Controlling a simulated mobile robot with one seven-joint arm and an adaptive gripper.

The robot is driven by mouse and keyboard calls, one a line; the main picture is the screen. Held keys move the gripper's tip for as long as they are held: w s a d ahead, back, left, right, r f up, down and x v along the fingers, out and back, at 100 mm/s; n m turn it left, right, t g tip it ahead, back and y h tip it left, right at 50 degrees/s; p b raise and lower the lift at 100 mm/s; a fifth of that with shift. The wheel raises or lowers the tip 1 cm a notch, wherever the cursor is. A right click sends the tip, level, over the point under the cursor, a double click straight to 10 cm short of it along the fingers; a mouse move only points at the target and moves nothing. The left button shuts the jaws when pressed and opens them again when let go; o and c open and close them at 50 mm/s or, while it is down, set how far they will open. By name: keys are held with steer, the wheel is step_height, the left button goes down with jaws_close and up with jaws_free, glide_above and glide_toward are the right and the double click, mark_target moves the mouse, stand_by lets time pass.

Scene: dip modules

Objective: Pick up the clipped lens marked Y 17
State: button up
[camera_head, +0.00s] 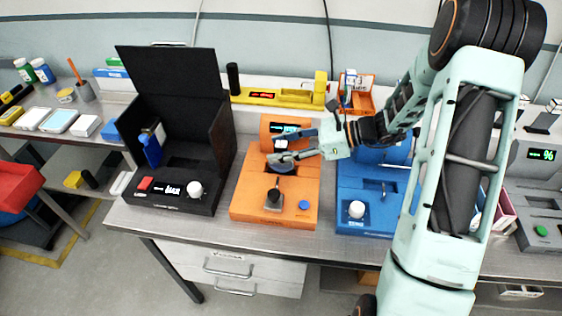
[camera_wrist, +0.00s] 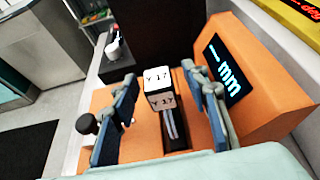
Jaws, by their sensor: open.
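A small white block marked Y 17 (camera_wrist: 158,90), on its top and front faces, stands over the orange machine (camera_wrist: 88,165) in the wrist view. A grey slotted part shows just below it. My gripper (camera_wrist: 158,82) is open, with one blue finger on each side of the block and a visible gap at both sides. In the head view my gripper (camera_head: 281,146) is over the orange machine (camera_head: 241,206), below its display.
A black knob (camera_wrist: 87,124) stands near the left finger. In the head view a black open-lidded machine (camera_head: 143,198) is left, a blue machine (camera_head: 352,187) right, and a yellow bar (camera_head: 261,97) behind.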

jaws_close()
steer(key=shift+r, duration=0.1)
stand_by(0.4)
